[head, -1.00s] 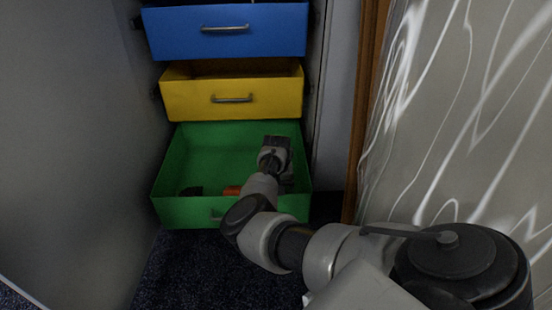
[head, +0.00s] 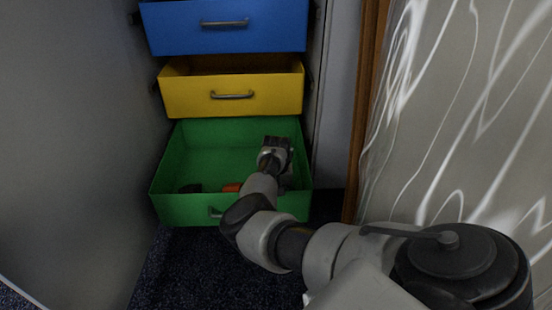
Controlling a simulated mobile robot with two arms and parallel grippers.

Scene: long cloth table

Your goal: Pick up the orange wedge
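The orange wedge (head: 232,187) lies on the floor of the open green drawer (head: 182,211), near its front wall. Part of it is hidden behind my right arm. My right gripper (head: 277,146) is over the right side of the green drawer, beyond and to the right of the wedge. Its fingers are too small and dark to tell whether they are open or shut. My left gripper is not in view.
A dark object (head: 190,188) lies in the green drawer left of the wedge. A yellow drawer (head: 232,96) and a blue drawer (head: 225,27) stick out above. A grey panel (head: 75,150) stands at left, and a pale patterned surface (head: 455,120) at right.

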